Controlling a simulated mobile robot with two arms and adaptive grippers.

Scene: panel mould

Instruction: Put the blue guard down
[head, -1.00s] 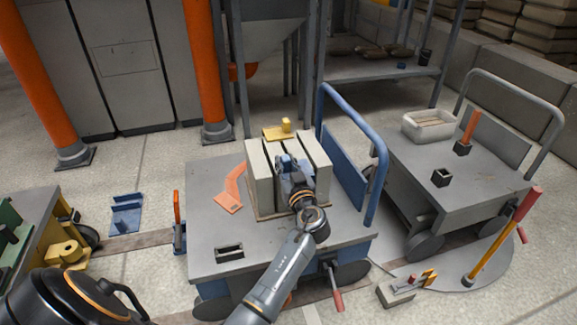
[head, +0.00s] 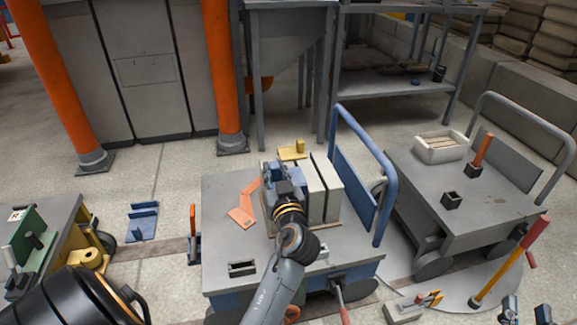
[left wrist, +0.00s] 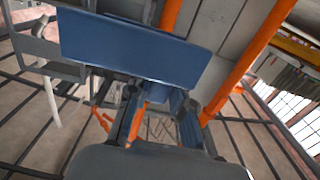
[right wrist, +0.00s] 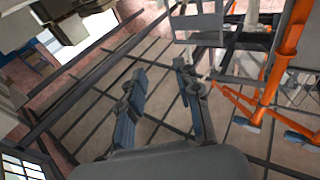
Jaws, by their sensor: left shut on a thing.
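My left gripper (head: 282,178) is shut on the blue guard (left wrist: 135,48), a flat blue plate that spans the upper part of the left wrist view. In the head view the blue guard (head: 269,180) is small and partly hidden by the gripper, at the left side of the pale panel mould (head: 326,190) on the grey cart (head: 222,185). I cannot tell whether it touches the mould. My right gripper (head: 526,311) shows at the lower right edge of the head view. In the right wrist view its fingers (right wrist: 155,85) are apart and empty.
An orange angled piece (head: 243,207) and a dark slotted block (head: 242,268) lie on the cart. A blue handle (head: 378,170) rises at its right. A second cart (head: 480,205) stands at right. A blue bracket (head: 142,222) is on the floor at left.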

